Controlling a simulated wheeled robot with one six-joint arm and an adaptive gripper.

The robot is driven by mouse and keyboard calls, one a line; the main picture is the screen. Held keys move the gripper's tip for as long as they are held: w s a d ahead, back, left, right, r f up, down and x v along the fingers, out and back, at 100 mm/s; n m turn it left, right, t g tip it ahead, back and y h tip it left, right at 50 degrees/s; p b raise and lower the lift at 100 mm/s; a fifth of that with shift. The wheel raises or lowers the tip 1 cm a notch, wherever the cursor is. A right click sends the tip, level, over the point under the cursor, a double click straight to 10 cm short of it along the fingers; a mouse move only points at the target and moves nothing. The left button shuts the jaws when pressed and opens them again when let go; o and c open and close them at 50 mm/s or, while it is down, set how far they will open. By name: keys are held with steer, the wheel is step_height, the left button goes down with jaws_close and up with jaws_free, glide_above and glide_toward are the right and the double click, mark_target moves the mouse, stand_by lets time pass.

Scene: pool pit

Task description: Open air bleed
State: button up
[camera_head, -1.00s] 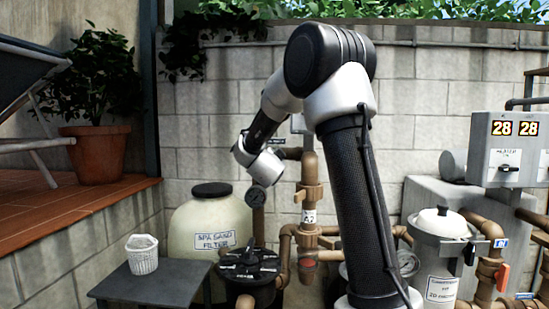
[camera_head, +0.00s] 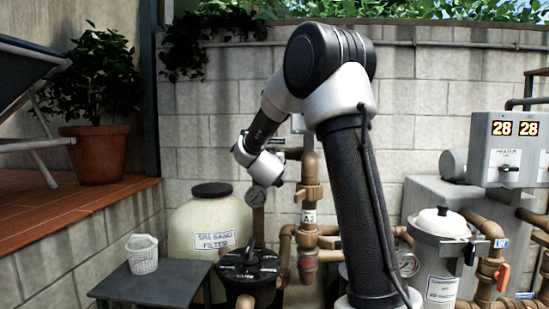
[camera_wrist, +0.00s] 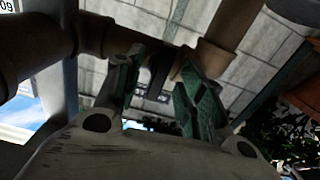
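My gripper (camera_wrist: 158,88) shows in the wrist view with its two green-padded fingers apart. A dark narrow bar (camera_wrist: 160,65) shows between or behind them, close to a brown pipe. I cannot tell whether it is the air bleed or whether a finger touches it. The fingers are mostly hidden there. No clearly labelled air bleed is legible.
A black multiport valve head (camera_head: 249,262) stands below my wrist. A grey table (camera_head: 150,285) holds a white basket (camera_head: 142,254). A white-lidded canister (camera_head: 440,225) and a heater box (camera_head: 508,150) are at right. A block wall closes the back.

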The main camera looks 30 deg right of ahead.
stand_by(0.3)
steer(key=v, duration=0.7)
stand_by(0.4)
